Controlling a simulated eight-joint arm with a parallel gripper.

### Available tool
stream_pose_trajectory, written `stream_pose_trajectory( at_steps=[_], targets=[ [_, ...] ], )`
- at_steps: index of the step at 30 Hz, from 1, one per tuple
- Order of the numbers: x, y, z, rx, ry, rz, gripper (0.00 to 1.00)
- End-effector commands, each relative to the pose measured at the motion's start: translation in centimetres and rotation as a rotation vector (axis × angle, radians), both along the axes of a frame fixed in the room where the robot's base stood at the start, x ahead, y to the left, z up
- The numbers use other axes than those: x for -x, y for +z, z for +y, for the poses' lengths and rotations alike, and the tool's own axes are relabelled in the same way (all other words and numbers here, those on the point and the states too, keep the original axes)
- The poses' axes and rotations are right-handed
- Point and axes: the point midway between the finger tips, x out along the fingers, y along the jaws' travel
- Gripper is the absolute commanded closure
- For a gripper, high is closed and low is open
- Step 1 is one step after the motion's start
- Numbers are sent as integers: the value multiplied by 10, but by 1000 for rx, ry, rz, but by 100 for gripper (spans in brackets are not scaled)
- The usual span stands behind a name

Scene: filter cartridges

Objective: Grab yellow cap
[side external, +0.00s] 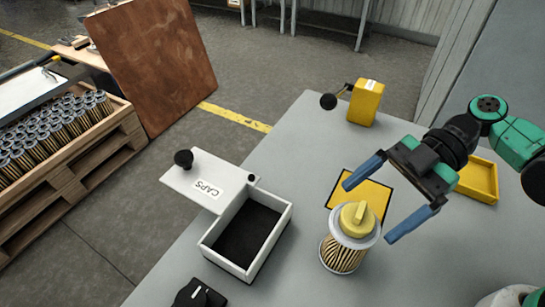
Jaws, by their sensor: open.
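The yellow cap (357,217) sits on top of a filter cartridge (342,254) with a pleated, striped body and white end rings. The cartridge stands upright on the grey table. My gripper (368,213) is open and empty. Its two blue-tipped fingers are spread wide, one at the upper left and one at the lower right of the cap in the picture. The fingers look higher than the cap; I cannot tell the exact height. Nothing hides the cap.
A white box labelled CAPS (273,252) with a dark inside stands open left of the cartridge. Its lid (195,180) has a black knob. A yellow square (343,190), a yellow tray (480,183), a yellow block (366,103) and a black device (198,295) are also on the table.

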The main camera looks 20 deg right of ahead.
Motion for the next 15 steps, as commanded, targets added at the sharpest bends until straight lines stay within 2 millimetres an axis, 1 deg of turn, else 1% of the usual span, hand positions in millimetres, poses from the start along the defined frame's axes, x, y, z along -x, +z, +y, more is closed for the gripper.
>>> stream_pose_trajectory(
  at_steps=[1, 4, 11, 12, 14, 15],
  targets=[
    [2, -3, 5, 0, 4, 0, 8],
    [3, -5, 10, 0, 2, 1, 8],
    [3, -6, 11, 0, -2, 1, 8],
    [3, -6, 11, 0, -2, 1, 11],
    [3, -6, 11, 1, -2, 1, 28],
    [3, -6, 11, 1, -2, 1, 39]
  ],
)
